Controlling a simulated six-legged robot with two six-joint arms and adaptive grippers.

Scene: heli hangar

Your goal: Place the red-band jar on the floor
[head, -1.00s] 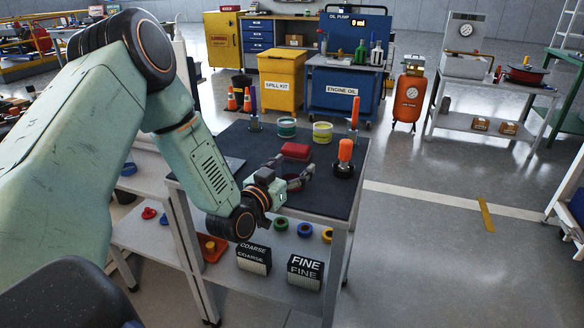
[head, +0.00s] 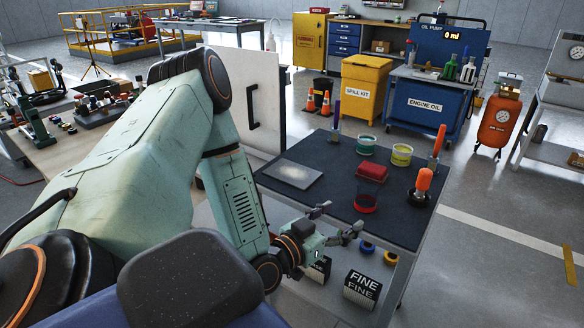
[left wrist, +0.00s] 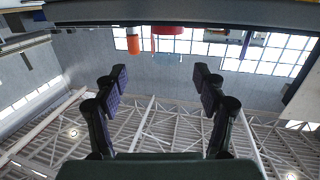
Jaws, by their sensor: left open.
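The red-band jar (head: 366,203), dark with a red band, stands upright on the dark top of the workbench (head: 318,158), near its front edge. My left gripper (head: 337,222) is open in front of that edge, below and left of the jar in the head view, and apart from it. In the left wrist view, the spread fingers (left wrist: 160,85) have nothing between them. A red shape at the top there (left wrist: 167,30) may be the jar; I cannot tell. The grey floor (head: 480,265) shows to the right of the bench. My right gripper is not in view.
A FINE box (head: 361,289) sits on the lower shelf.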

